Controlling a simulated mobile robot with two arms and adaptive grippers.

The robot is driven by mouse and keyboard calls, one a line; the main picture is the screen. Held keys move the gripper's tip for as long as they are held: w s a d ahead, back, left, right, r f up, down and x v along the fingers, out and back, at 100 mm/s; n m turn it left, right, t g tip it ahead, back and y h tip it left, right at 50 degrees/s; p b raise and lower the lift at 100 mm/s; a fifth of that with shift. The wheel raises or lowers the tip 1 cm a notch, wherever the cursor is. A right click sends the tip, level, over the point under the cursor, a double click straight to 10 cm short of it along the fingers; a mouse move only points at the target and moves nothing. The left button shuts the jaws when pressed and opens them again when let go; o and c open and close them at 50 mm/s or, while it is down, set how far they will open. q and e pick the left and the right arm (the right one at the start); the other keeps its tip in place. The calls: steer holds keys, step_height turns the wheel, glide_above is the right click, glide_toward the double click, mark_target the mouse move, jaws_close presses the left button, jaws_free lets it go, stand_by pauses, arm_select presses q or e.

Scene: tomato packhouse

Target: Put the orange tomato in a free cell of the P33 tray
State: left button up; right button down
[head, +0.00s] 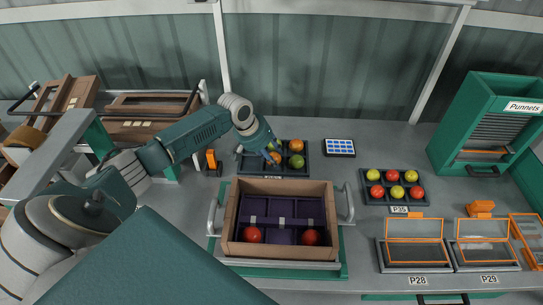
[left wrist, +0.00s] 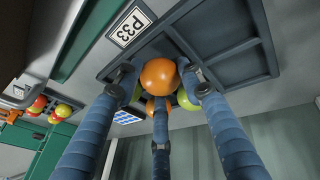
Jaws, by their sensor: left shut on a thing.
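My left gripper (head: 271,150) is over the P33 tray (head: 243,172), at the back middle of the bench. Its fingers are shut around the orange tomato (left wrist: 159,76), which also shows partly in the head view (head: 275,157). Whether this tomato touches the tray floor I cannot tell. Another orange tomato (head: 296,145) and a green tomato (head: 297,161) sit in the tray's right column. The left wrist view shows bare tray cells (left wrist: 237,62) and the P33 label (left wrist: 129,27). The fingers hide part of the tray. My right gripper is not in view.
A wooden crate (head: 228,215) with a purple insert and two red tomatoes stands in front of the tray. The P35 tray (head: 396,199) with red and yellow tomatoes is to the right. A small blue-screened device (head: 339,148) lies between. Orange-framed stations P28 and P29 are front right.

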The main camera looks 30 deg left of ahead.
arm_select(q)
steer(key=shift+f, duration=0.1)
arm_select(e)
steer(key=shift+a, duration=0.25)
arm_select(q)
steer(key=o, duration=0.9)
steer(key=shift+f, duration=0.1)
steer(key=c, duration=0.3)
steer(key=shift+s, duration=0.1)
steer(key=shift+c, duration=0.2)
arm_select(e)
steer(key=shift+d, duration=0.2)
arm_select(q)
step_height(320, 180, up, 5)
steer(key=p, duration=0.5)
steer(key=shift+f, duration=0.15)
step_height(320, 180, up, 2)
steer(key=p, duration=0.3)
steer(key=shift+r, duration=0.25)
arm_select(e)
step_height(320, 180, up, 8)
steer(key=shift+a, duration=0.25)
